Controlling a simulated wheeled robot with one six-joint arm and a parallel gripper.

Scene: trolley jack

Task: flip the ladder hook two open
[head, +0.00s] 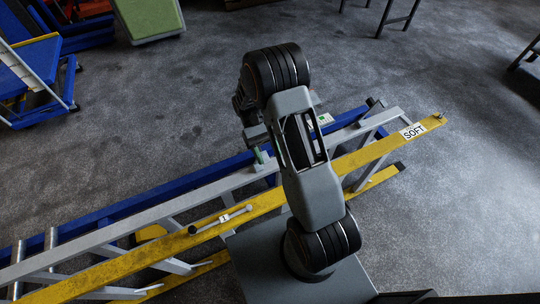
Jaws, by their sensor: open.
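A pale rod with a dark round end (221,219) and a small white tag lies along the yellow rail; the tag is too small to read surely. I cannot tell which part is ladder hook two. My gripper (259,145) is left of my arm's upper joint, over the grey rail, partly hidden by my arm. Its jaws are open, and no held thing shows. A small greenish piece shows at its lower end. I cannot tell whether it touches the rail.
A white label reading SOFT (413,131) is on the yellow rail's right end. A blue rail (140,207) runs behind the grey one. Blue equipment (38,75) and a green-topped block (149,17) stand at the upper left. The grey floor (440,210) at right is clear.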

